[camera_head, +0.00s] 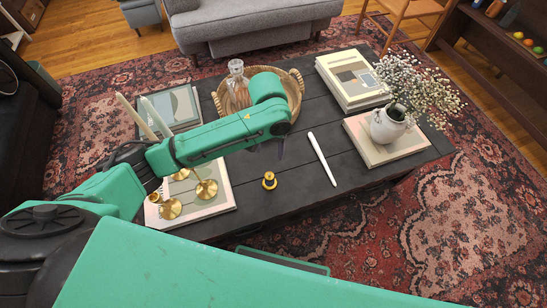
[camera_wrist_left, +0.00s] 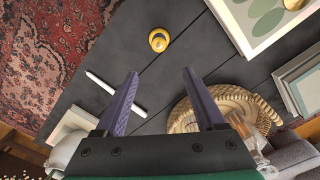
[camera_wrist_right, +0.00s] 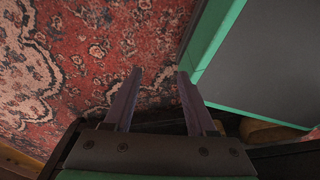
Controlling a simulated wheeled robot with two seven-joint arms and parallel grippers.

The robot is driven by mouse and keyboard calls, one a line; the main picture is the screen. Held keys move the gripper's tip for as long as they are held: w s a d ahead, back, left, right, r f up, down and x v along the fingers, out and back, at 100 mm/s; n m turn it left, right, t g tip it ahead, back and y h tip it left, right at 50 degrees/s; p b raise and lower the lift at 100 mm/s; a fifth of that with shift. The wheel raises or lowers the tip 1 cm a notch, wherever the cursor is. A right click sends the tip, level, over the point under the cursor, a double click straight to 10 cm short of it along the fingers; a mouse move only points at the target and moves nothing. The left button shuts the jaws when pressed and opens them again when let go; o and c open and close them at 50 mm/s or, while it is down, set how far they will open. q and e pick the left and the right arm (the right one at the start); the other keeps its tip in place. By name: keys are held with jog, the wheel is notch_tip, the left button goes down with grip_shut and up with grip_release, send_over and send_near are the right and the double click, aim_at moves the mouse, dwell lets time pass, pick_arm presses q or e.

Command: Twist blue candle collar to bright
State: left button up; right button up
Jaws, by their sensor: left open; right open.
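A small brass-yellow piece (camera_head: 269,181) stands alone on the dark table; it also shows in the left wrist view (camera_wrist_left: 159,40). A brass candle holder (camera_head: 206,188) with round dishes stands on a pale book at the table's left. A cream candle (camera_head: 136,116) and a pale greenish-white candle (camera_head: 155,117) rise there, partly behind my left arm. A white stick (camera_head: 322,158) lies on the table. No clearly blue collar shows. My left gripper (camera_wrist_left: 160,75) is open and empty above the table. My right gripper (camera_wrist_right: 160,74) is open and empty above the rug.
A wicker basket (camera_head: 293,90) with a glass decanter (camera_head: 236,86) stands behind my left arm. Stacked books (camera_head: 350,77) and a white flower vase (camera_head: 387,126) on a book occupy the right. The table (camera_head: 290,212) is bare around the brass piece.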

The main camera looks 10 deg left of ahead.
pick_arm(q)
jog(key=b, duration=0.1)
send_over(269, 173)
notch_tip(269, 173, down, 5)
jog(key=shift+s+f, duration=0.1)
notch_tip(269, 173, down, 5)
jog(key=shift+r+b, duration=0.2)
jog(key=shift+b, duration=0.45)
notch_tip(269, 173, down, 4)
jog(key=shift+f+b, duration=0.1)
jog(key=shift+b, duration=0.3)
grip_shut()
pick_arm(e)
jog(key=shift+g, duration=0.3)
jog(key=s+f, duration=0.3)
jog(key=shift+s+d+f, duration=0.15)
jog(key=shift+s+d, duration=0.15)
jog(key=shift+s, duration=0.1)
